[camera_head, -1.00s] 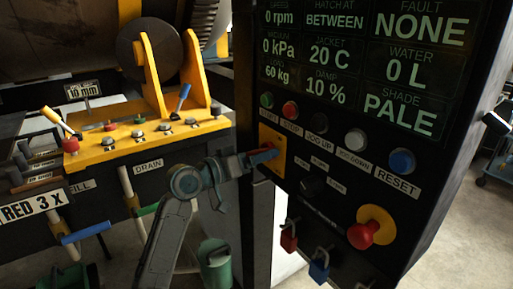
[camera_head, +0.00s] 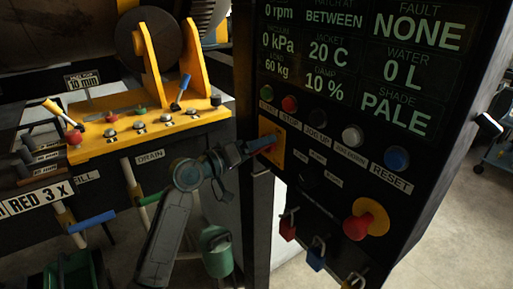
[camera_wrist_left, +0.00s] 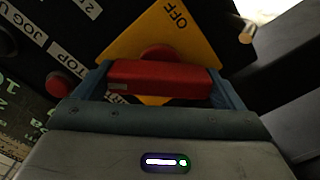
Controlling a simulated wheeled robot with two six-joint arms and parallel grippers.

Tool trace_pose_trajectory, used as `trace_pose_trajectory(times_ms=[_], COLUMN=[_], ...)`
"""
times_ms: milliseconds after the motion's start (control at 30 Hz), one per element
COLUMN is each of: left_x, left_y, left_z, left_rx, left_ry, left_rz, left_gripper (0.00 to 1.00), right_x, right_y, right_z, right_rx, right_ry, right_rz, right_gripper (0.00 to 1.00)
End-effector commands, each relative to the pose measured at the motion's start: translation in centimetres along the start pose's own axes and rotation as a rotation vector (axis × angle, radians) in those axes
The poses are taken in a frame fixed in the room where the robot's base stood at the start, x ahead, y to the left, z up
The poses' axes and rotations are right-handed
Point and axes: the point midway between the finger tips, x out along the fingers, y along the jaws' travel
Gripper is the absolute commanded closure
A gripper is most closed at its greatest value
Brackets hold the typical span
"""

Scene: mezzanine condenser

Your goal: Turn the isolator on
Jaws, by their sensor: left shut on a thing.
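The isolator is a yellow plate (camera_head: 271,128) with a red handle on the left part of the black control panel. In the left wrist view the plate (camera_wrist_left: 188,42) carries an "OFF" label at its upper right. The red handle (camera_wrist_left: 160,80) lies across that picture between the two fingers of my left gripper (camera_wrist_left: 162,86), which is shut on it. In the head view my left gripper (camera_head: 265,145) reaches the plate from the left and hides most of the handle. Which label the handle points to cannot be told. My right gripper is not in view.
Push buttons, including a blue reset button (camera_head: 397,158), sit right of the isolator. A red emergency stop (camera_head: 357,227) and hanging padlocks (camera_head: 288,226) are lower down. A yellow bench (camera_head: 150,136) with small levers stands left.

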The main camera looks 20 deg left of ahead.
Motion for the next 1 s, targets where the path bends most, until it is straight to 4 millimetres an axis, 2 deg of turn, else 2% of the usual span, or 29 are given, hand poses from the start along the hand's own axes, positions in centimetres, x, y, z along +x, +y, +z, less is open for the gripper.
trace_pose_trajectory(times_ms=[67, 100, 133, 467, 1000], left_x=[0.0, 0.0, 0.0, -0.5, -7.9], left_y=[0.0, 0.0, 0.0, -0.2, -0.3], left_z=[0.0, 0.0, 0.0, 0.1, 0.2], left_rx=[-0.004, -0.004, -0.004, -0.001, 0.003], left_ry=[0.000, 0.000, 0.000, 0.000, -0.002], left_rz=[0.000, 0.000, 0.000, -0.001, -0.004], left_gripper=[0.32, 0.03, 0.00, 0.00, 0.00], right_x=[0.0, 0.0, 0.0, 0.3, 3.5], right_y=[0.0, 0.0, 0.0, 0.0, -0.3], right_z=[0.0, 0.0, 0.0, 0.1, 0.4], right_rx=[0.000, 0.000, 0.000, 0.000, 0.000], right_ry=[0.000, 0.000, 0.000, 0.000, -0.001], right_rz=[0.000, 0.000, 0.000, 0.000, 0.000], right_gripper=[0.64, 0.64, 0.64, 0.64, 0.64])
